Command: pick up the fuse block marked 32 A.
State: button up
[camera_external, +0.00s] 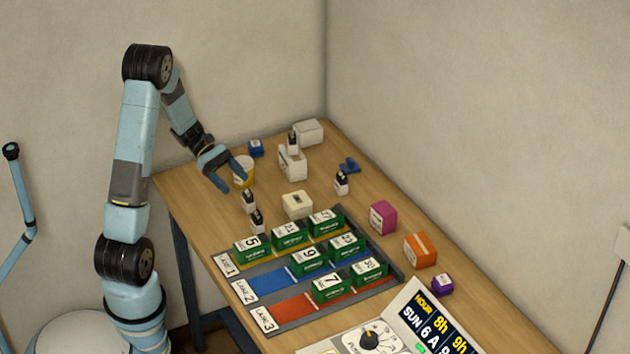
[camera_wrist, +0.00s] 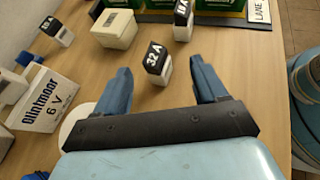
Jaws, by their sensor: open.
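The fuse block marked 32 A (camera_wrist: 154,67) is a small white block with a black top. It stands on the table, and in the wrist view it appears between and just beyond my two fingertips. In the external view it is the nearer of two fuse blocks (camera_external: 249,203) in front of my gripper. My gripper (camera_external: 236,187) is open and empty, above the table and apart from the block. Its blue fingers (camera_wrist: 158,82) frame the block in the wrist view.
Another fuse block (camera_external: 257,222) stands close by, towards the lane board (camera_external: 268,312) with several green blocks. A cream box (camera_external: 297,206) is to the right. A further fuse block (camera_external: 341,184) stands right.

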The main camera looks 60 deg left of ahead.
aim_at(248, 197)
jog(key=shift+a+f+n, duration=0.3)
jog(key=shift+a+f, duration=0.1)
jog(key=shift+w+d+f, duration=0.1)
jog(key=shift+x, duration=3.6)
jog(key=c, duration=1.3)
